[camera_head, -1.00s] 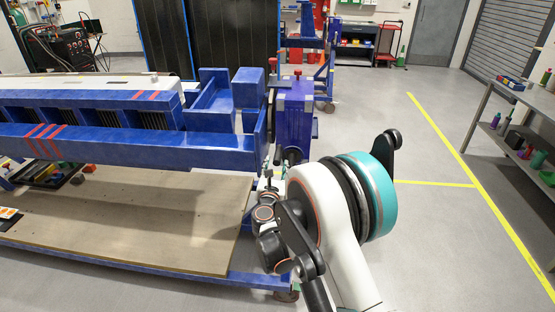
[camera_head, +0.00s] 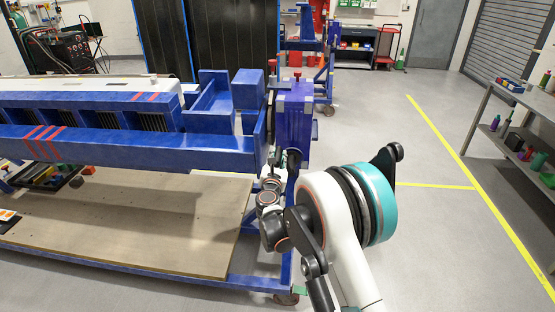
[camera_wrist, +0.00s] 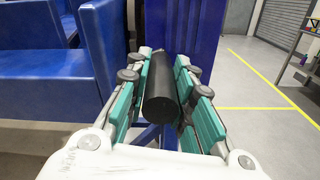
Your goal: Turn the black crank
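The black crank's handle is a dark cylinder (camera_wrist: 160,95) pointing toward me in the wrist view. It also shows as a small dark shape (camera_head: 293,158) at the lower part of the blue-purple housing in the head view. My gripper (camera_wrist: 163,85) has its two teal-padded fingers on either side of the handle, with narrow gaps visible. It looks open around the handle, not closed on it. In the head view my gripper (camera_head: 276,172) is small and partly hidden by my own arm. The crank's link to the housing is mostly hidden.
The blue-purple housing (camera_head: 294,112) stands at the end of the long blue jig beam (camera_head: 130,146). A wooden platform (camera_head: 130,220) with a blue frame lies below. A grey shelf (camera_head: 518,100) stands at right. Floor right of the jig is clear.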

